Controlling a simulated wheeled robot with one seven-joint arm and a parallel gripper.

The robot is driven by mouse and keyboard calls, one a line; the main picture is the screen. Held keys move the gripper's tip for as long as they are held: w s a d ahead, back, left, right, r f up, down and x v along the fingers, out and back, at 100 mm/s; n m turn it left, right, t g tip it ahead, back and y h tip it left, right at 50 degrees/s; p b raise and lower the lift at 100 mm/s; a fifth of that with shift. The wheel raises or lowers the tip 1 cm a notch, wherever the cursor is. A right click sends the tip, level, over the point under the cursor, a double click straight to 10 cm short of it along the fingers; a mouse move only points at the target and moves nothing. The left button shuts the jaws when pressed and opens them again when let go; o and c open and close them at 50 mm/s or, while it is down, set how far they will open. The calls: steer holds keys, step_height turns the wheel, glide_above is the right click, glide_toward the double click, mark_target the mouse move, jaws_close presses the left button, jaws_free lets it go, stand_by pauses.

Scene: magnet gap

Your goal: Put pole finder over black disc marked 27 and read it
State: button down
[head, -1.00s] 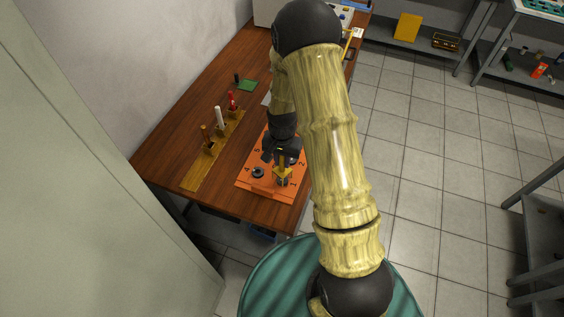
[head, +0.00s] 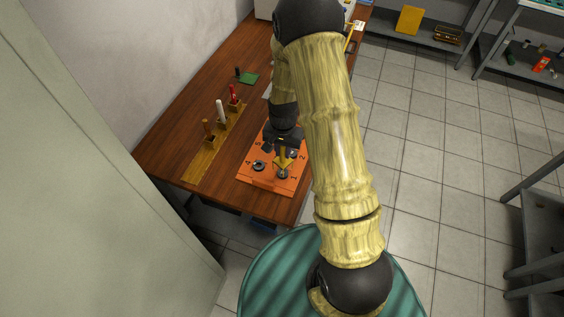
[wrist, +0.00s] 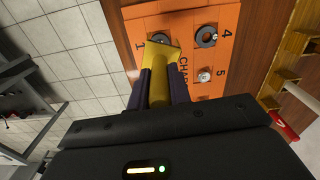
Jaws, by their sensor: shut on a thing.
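My gripper (head: 284,143) is shut on a yellow tool (head: 283,161), which I take to be the pole finder. It also shows in the wrist view (wrist: 161,60), with the dark fingers on both sides of its shaft. The tool is over the orange board (head: 246,180), close to a grey-black disc (head: 282,174) near the front edge; contact cannot be told. A dark ring-shaped disc (head: 259,165) lies by the 4, and shows in the wrist view (wrist: 206,37). A silvery round piece (wrist: 204,75) sits by the 5. No 27 is legible on any disc.
A wooden rack (head: 194,174) left of the board holds brown, white (head: 221,112) and red (head: 233,94) handled tools. A green mat (head: 249,78) with a dark piece lies farther back. A wall borders the table on the left; open floor is to the right.

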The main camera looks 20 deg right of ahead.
steer(key=shift+r+p, duration=1.4)
steer(key=shift+r, duration=0.75)
steer(key=shift+f, duration=0.15)
